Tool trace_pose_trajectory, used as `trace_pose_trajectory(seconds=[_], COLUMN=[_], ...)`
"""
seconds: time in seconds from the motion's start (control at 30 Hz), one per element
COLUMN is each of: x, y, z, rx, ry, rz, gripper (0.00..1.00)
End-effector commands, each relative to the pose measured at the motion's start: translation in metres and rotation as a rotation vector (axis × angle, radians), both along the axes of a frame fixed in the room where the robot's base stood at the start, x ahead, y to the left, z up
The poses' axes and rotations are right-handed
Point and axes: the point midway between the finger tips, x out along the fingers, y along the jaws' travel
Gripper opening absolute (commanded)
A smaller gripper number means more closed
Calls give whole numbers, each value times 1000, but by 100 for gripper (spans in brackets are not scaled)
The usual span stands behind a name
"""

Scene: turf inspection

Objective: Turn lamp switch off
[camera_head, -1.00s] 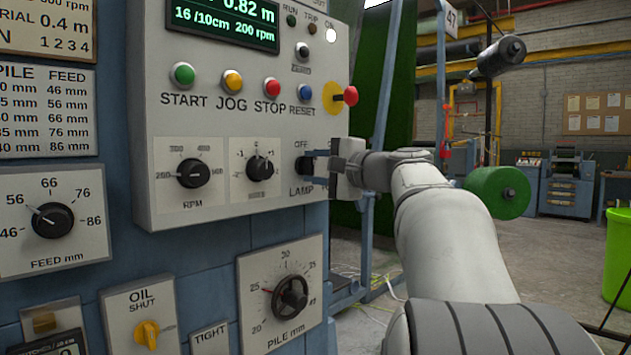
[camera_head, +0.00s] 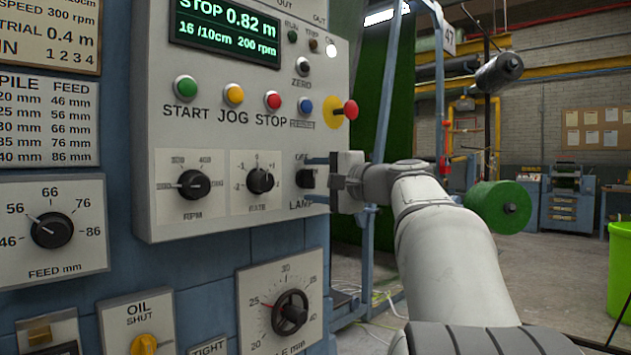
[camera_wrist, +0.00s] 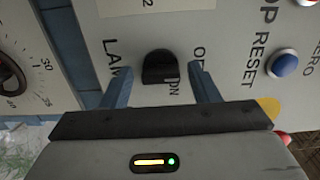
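The lamp switch (camera_head: 305,178) is a small black switch at the lower right of the grey control panel, between an upper label that reads as OFF and LAMP below. In the wrist view the black switch (camera_wrist: 158,68) stands between the fingers, with ON printed beside it. My gripper (camera_head: 316,179) is open, one finger above and one below the switch. In the wrist view my gripper (camera_wrist: 160,85) shows clear gaps between both fingers and the switch. The fingers partly cover the LAMP and OFF labels. I cannot tell how deep the fingertips reach.
The RATE knob (camera_head: 261,180) and RPM knob (camera_head: 193,184) sit left of the switch. The blue RESET button (camera_head: 305,106) and red knob (camera_head: 350,110) are above. The PILE handwheel (camera_head: 290,312) is below. The floor to the right is partly clear.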

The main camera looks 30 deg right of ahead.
Motion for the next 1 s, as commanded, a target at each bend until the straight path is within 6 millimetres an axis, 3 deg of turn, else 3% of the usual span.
trace_pose_trajectory(seconds=[0.33,0.7,1.0], x=[-5,-60,-75], y=[-2,-23,-27], z=[1,1,0], rx=[0,1,0], ry=[-1,0,-1], rz=[-2,-5,-1], gripper=[58,58,58])
